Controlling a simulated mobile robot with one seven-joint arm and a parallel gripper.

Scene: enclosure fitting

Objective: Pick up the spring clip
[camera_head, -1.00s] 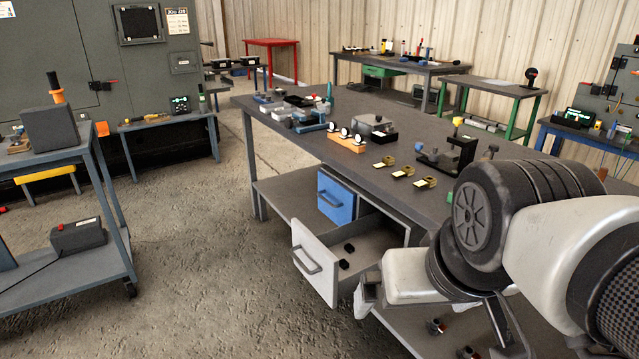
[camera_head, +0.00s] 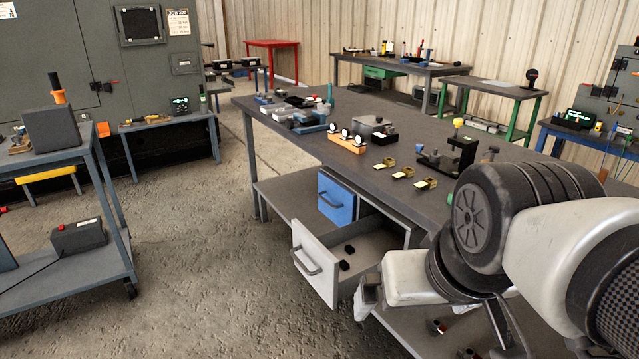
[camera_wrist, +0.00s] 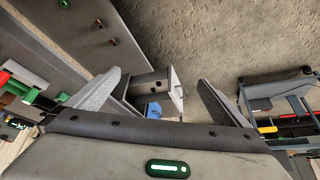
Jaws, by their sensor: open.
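No part stands out for certain as the spring clip. Several small brass-yellow pieces (camera_head: 403,172) lie in a row near the front edge of the workbench (camera_head: 290,140). Two small black pieces (camera_head: 346,265) lie in the open drawer (camera_head: 318,262) under the bench; I cannot tell what they are. My gripper (camera_wrist: 158,97) is open and empty, its two grey fingers wide apart in the wrist view. It is low in front of the bench, to the right of the open drawer. The drawer also shows between the fingers in the wrist view (camera_wrist: 176,88), farther off.
An orange block with round white-faced parts (camera_head: 346,144) and a black fixture (camera_head: 460,152) stand on the bench. A blue drawer (camera_head: 336,198) is beside the open one. Small dark parts (camera_head: 437,326) lie on the lower shelf. A grey cart (camera_head: 70,270) is at left; the floor between is clear.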

